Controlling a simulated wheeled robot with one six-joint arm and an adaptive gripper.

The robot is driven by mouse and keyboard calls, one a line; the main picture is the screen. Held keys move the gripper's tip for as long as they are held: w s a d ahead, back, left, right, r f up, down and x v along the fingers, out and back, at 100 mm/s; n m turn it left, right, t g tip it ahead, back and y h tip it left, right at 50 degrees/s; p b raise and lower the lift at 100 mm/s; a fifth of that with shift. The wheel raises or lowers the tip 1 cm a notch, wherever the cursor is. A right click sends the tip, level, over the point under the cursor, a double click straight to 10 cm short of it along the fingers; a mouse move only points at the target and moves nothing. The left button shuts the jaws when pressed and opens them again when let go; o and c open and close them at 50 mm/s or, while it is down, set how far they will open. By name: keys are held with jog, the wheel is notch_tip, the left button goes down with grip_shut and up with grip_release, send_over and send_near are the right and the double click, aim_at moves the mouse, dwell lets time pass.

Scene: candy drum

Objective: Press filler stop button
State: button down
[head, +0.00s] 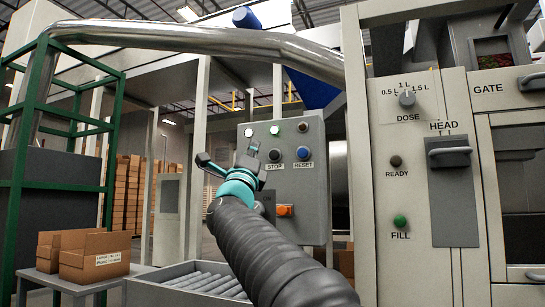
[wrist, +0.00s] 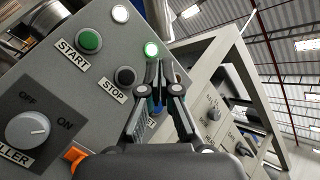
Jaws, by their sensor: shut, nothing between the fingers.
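The grey control panel (head: 305,185) carries the dark STOP button (head: 275,155), seen just right of my gripper (head: 251,153). The STOP button also shows unobstructed in the wrist view (wrist: 124,76), above its STOP label and left of my gripper (wrist: 157,68). My gripper is shut with nothing in it. RESET is mostly hidden by the fingers in the wrist view. The green START button (wrist: 89,40) is hidden behind my gripper in the head view.
The panel also has a lit green lamp (wrist: 152,49), a white lamp (wrist: 120,13), a FILLER knob (wrist: 28,130) and an orange switch (head: 284,210). A machine with a green FILL button (head: 400,221) stands right. A roller conveyor (head: 205,280) lies below.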

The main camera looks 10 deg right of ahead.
aim_at(269, 156)
jog(key=shift+w+d+p, duration=0.55)
jog(key=shift+w+d, duration=0.3)
jog(key=shift+w, duration=0.35)
jog(key=shift+w+d+p, duration=0.5)
jog(key=shift+w+d, duration=0.4)
jog(key=shift+w, duration=0.25)
jog(key=shift+w+d+p, duration=0.55)
jog(key=shift+w+d, duration=0.3)
jog(key=shift+w, duration=0.35)
jog(key=shift+w+d, duration=0.1)
jog(key=shift+w, duration=0.05)
jog(key=shift+w+d, duration=0.15)
jog(key=shift+w, duration=0.05)
jog(key=shift+w+d, duration=0.25)
jog(key=shift+w, duration=0.1)
jog(key=shift+s, duration=0.1)
jog(key=shift+s+a+f+b, duration=0.1)
jog(key=shift+s+a+b, duration=0.15)
jog(key=shift+b, duration=0.1)
jog(key=shift+s+a, duration=0.2)
jog(key=shift+s, duration=0.15)
